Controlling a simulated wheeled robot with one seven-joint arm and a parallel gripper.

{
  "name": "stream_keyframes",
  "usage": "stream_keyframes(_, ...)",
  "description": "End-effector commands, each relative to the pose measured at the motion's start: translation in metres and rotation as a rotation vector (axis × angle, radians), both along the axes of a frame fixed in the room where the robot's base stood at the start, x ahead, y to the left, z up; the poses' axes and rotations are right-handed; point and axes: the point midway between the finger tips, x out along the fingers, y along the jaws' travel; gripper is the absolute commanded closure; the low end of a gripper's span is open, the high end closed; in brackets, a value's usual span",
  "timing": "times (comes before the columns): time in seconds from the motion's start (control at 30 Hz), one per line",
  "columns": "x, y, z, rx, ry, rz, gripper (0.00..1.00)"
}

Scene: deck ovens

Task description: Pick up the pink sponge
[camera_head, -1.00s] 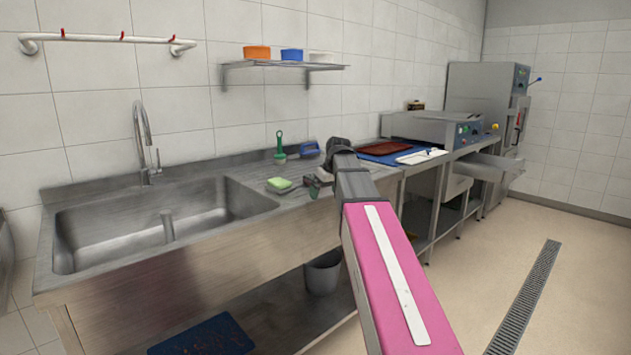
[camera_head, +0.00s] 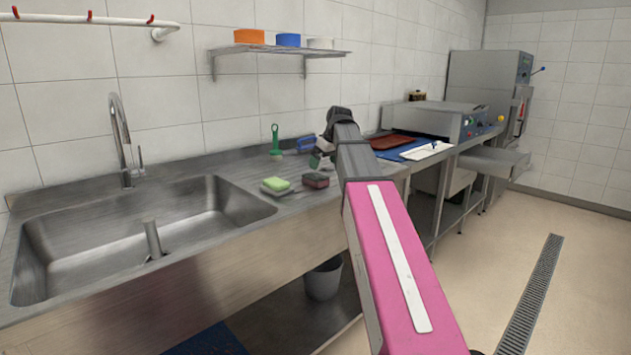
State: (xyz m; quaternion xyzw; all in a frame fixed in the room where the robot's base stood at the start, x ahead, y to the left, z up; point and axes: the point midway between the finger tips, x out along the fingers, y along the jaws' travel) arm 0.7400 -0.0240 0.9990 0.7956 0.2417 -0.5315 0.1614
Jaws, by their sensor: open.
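A pink sponge (camera_head: 315,180) with a dark top lies on the steel counter, right of the sink. A green-and-pale sponge (camera_head: 276,186) lies just left of it. My arm reaches over the counter from the lower right. My gripper (camera_head: 319,162) shows small beside the arm, above and slightly behind the pink sponge in the picture. It is open, apart from the sponge, and holds nothing that I can see. My arm hides part of it.
The sink (camera_head: 145,240) with its tap (camera_head: 122,140) is at the left. A green brush (camera_head: 275,142) and a blue brush (camera_head: 305,144) stand near the wall. A shelf (camera_head: 270,50) hangs above. A blue board (camera_head: 402,150) with a brown tray lies to the right.

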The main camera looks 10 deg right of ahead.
Motion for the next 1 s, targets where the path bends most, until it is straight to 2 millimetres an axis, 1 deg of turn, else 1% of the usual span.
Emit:
stream_keyframes(0.03,0.003,0.002,-0.008,0.000,0.001,0.000,0.01)
stream_keyframes(0.1,0.006,0.004,-0.017,0.000,0.002,-0.001,0.01)
stream_keyframes(0.47,0.018,0.009,-0.040,0.001,0.002,-0.001,0.01)
stream_keyframes(0.6,0.027,0.014,-0.057,0.000,0.002,-0.001,0.01)
stream_keyframes(0.7,0.030,0.017,-0.068,0.000,0.001,-0.001,0.01)
stream_keyframes(0.8,0.032,0.018,-0.073,0.000,0.000,-0.001,0.01)
stream_keyframes(0.97,0.032,0.018,-0.073,0.000,0.000,-0.001,0.01)
stream_keyframes(1.0,0.032,0.018,-0.073,0.000,0.000,-0.001,0.04)
